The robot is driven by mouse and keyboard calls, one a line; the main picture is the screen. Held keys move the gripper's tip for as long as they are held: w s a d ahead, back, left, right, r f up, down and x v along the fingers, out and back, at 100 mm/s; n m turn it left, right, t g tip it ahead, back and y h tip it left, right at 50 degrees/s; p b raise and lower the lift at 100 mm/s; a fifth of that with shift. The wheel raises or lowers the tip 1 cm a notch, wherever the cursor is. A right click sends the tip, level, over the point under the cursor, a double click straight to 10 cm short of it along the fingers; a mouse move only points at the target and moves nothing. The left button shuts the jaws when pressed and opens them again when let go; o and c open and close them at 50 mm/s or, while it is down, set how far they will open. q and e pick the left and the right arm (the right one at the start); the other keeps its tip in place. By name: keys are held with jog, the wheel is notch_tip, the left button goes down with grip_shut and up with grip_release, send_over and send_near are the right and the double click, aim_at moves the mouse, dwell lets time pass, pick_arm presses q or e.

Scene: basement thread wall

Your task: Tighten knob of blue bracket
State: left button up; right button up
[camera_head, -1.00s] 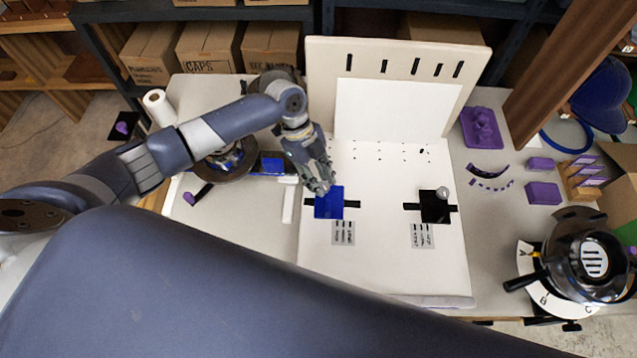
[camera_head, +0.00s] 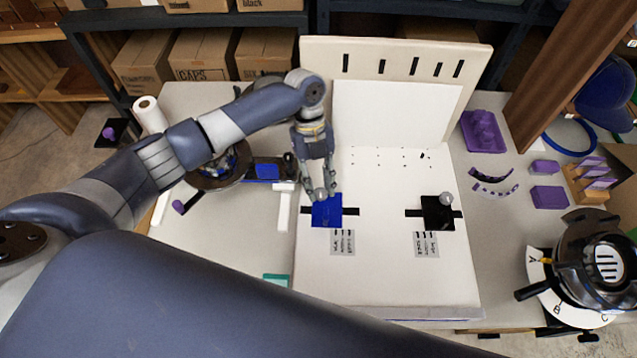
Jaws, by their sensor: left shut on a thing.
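The blue bracket (camera_head: 328,212) lies on the white board (camera_head: 390,270), with black strips on either side and a small printed label in front of it. Its grey round knob (camera_head: 320,195) shows at its back edge, partly hidden by the fingers. My left gripper (camera_head: 320,188) points down at the knob from behind and is shut on it. A black bracket (camera_head: 438,214) with a grey knob (camera_head: 446,198) sits to the right on the same board. My right gripper is not in view.
An upright slotted panel (camera_head: 395,50) stands behind the board. Purple parts (camera_head: 547,197) and a round metal device (camera_head: 590,270) are at right. A paper roll (camera_head: 150,113) stands at left. The board's front is clear.

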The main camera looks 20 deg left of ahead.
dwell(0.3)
pick_arm(q)
jog(key=o, duration=0.8)
jog(key=v, duration=1.2)
jog(key=shift+s, duration=0.1)
jog(key=shift+d, duration=0.1)
